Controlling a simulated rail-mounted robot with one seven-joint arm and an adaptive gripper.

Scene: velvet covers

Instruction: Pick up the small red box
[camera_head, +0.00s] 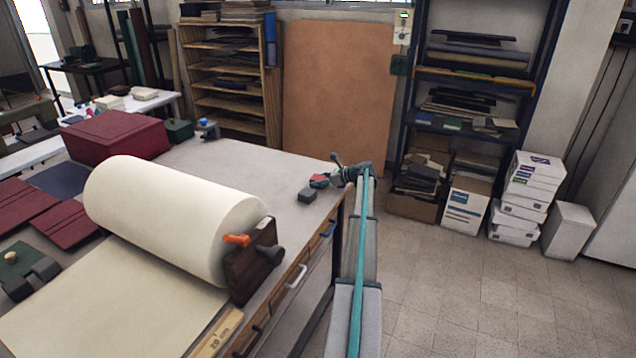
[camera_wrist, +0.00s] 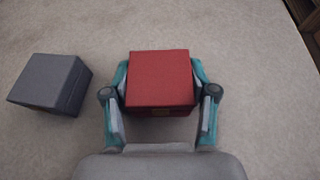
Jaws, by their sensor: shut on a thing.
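The small red box (camera_wrist: 160,78) is between the fingers of my gripper (camera_wrist: 160,98) in the wrist view, with a teal finger against each side. My gripper is shut on it. In the head view the red box (camera_head: 319,180) shows small at the far right corner of the worktable, partly covered by my gripper (camera_head: 322,178). I cannot tell whether the box touches the tabletop or is slightly above it.
A small dark grey box (camera_wrist: 48,84) lies just left of the red box; it also shows in the head view (camera_head: 307,195). A large cream roll (camera_head: 165,215) lies across the worktable (camera_head: 240,170). A big dark red box (camera_head: 115,135) stands at the back left.

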